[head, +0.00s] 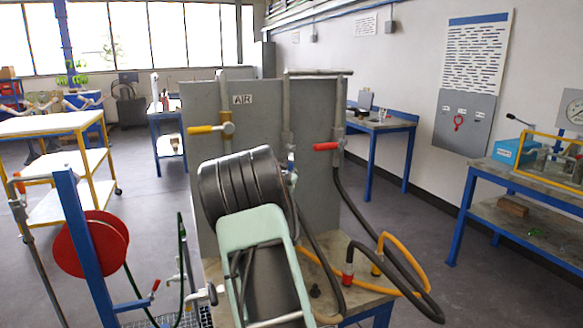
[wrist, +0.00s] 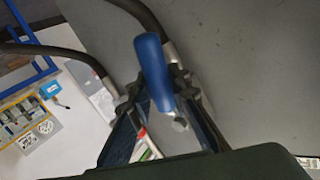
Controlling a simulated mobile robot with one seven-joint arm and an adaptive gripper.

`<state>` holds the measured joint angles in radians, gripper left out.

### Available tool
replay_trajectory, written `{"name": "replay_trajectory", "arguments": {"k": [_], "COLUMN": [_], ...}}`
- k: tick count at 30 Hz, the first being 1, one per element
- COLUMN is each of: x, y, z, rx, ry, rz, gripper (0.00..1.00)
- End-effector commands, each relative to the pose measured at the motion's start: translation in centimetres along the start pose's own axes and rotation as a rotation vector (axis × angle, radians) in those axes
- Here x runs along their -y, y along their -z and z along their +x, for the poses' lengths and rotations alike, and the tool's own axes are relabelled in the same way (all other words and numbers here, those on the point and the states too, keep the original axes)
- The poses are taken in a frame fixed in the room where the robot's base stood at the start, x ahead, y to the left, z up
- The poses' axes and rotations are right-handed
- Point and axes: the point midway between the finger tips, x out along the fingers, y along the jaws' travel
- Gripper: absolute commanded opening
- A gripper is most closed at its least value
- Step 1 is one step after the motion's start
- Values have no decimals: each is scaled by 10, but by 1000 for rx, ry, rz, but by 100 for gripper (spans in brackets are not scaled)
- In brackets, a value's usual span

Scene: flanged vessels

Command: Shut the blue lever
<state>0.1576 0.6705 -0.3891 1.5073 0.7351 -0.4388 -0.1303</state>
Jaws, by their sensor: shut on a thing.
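The blue lever (wrist: 154,68) is in the middle of the wrist view, with its rounded end toward the top of the picture. My gripper (wrist: 160,97) has one finger on each side of the lever and is shut on it. A metal pipe and fitting show just behind the lever, close to the grey panel (wrist: 240,60). In the head view my own arm covers most of the middle of the panel (head: 262,110), and the lever cannot be made out clearly there. Whether the lever lies along or across its pipe is hard to tell.
A yellow lever (head: 203,129) is at the panel's left and a red lever (head: 326,146) at its right. Dark hoses (head: 355,215) and an orange hose (head: 400,255) loop at the right. A red reel (head: 92,244) on a blue post stands at the left.

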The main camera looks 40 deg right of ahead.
Motion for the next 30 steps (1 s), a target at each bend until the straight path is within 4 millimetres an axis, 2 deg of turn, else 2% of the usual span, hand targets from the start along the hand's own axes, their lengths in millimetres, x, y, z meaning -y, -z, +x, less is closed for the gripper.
{"name": "replay_trajectory", "arguments": {"k": [1, 12, 30], "x": [5, 25, 49], "y": [7, 13, 34], "z": [-3, -17, -32], "rx": [27, 223, 531], "ry": [0, -6, -16], "rz": [39, 332, 798], "gripper": [0, 0, 0]}}
